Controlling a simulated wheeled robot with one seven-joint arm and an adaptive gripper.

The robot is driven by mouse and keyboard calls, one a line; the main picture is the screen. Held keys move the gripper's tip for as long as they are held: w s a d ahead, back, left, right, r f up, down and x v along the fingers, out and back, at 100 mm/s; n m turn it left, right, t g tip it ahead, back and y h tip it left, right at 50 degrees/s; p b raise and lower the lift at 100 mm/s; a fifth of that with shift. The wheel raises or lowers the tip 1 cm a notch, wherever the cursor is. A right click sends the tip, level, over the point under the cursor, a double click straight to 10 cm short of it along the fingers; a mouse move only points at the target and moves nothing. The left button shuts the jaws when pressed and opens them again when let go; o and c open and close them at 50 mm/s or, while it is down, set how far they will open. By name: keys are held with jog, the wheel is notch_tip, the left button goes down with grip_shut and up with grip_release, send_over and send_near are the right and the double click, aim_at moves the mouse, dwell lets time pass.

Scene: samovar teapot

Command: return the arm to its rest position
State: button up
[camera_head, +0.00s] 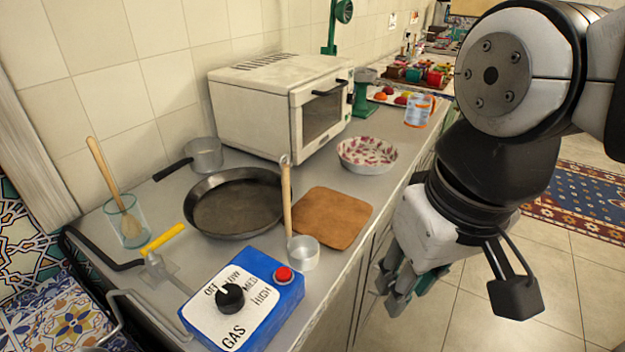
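My gripper (396,290) hangs at the right of the counter's front edge, over the tiled floor, with its fingers pointing down. My arm fills the upper right of the view, bent down to the gripper. I see nothing between the fingers, but the fingertips are small and partly overlap, so I cannot tell whether they are open or shut. The gripper appears apart from the objects on the counter.
The counter (338,283) holds a frying pan (236,204), a ladle (303,252), a wooden board (331,217), a floral bowl (367,155), a toaster oven (283,101) and a blue gas control box (244,303). Floor (470,320) right of the counter is open.

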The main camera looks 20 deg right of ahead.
jog(key=shift+s+a+f+n, duration=0.1)
jog(key=shift+s+f+n, duration=0.05)
jog(key=shift+s, duration=0.2)
jog(key=shift+s+a+f+n, duration=0.1)
jog(key=shift+s+n, duration=0.05)
jog(key=shift+s, duration=0.2)
notch_tip(320, 180, up, 13)
jog(key=t+p, duration=0.2)
jog(key=p, duration=0.9)
jog(key=shift+d+f, duration=0.2)
jog(key=shift+d, duration=0.05)
jog(key=shift+w, duration=0.15)
